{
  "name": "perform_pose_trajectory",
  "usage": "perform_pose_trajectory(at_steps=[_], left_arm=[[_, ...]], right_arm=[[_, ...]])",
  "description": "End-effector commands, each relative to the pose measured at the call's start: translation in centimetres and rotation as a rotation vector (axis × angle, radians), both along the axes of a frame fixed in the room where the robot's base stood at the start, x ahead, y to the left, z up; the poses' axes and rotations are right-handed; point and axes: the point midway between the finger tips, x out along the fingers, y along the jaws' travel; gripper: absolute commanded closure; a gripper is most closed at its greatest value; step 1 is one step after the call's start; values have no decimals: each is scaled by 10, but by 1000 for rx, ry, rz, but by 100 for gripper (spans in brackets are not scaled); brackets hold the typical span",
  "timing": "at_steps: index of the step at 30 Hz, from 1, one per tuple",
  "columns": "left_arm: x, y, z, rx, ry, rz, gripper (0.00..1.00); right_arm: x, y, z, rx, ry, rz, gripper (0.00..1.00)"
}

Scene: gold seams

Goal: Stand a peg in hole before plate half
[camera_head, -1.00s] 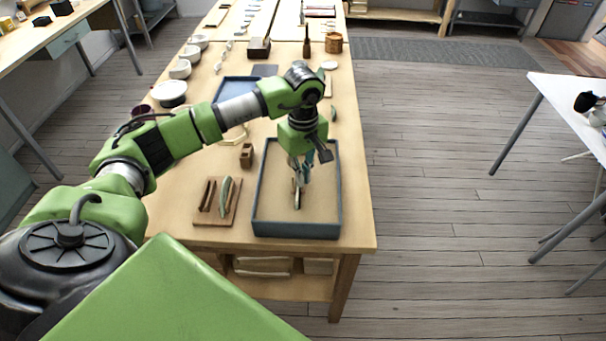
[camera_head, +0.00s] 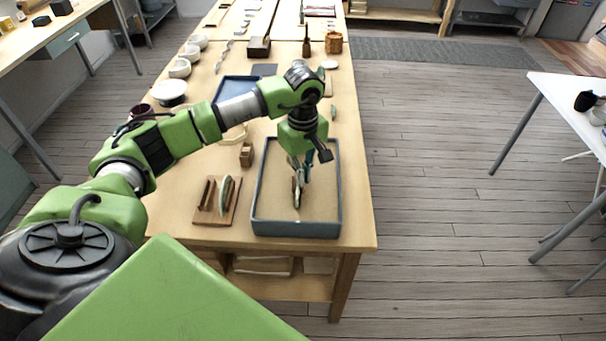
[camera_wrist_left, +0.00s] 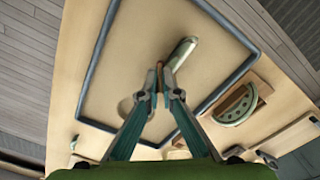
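A blue-grey rimmed tray filled with sand (camera_head: 258,215) sits at the table's near end. A pale plate half (camera_head: 296,190) stands on edge in the sand; its edge shows in the left wrist view (camera_wrist_left: 183,53). My left gripper (camera_head: 301,170) points down over the tray, close beside this plate half. In the left wrist view, my left gripper (camera_wrist_left: 162,94) has its fingertips closed in around a thin brown peg (camera_wrist_left: 160,74), which is next to the plate half. The peg's lower end and any hole under it are hidden. My right gripper is not in view.
Left of the tray lies a wooden board (camera_head: 212,212) bearing a greenish half-round piece (camera_head: 225,195). A small wooden block (camera_head: 247,155) stands near the tray's left rim. A blue tray (camera_head: 232,88) and several white bowls are further back.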

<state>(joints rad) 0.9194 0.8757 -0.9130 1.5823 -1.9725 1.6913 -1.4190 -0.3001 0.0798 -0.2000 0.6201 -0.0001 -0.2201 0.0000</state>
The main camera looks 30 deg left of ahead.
Motion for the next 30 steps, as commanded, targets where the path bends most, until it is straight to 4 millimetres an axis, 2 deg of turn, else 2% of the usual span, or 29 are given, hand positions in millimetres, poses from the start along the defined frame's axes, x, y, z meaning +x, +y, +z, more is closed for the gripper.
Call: perform_pose_trajectory(at_steps=[5, 6, 7, 16, 19, 30], left_arm=[[-2, 0, -3, 1, 7, -1, 100], [-2, 0, -3, 0, 8, -1, 86], [-2, 0, -4, 0, 9, -1, 78], [-2, -1, -3, 0, 8, -1, 76], [-2, 0, -3, 0, 6, -1, 56], [-1, 0, -2, 1, 4, -1, 56]], right_arm=[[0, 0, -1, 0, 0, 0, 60], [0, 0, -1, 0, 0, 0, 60], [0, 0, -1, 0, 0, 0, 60], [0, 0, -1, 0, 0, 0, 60], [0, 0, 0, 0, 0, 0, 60], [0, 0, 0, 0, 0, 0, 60]])
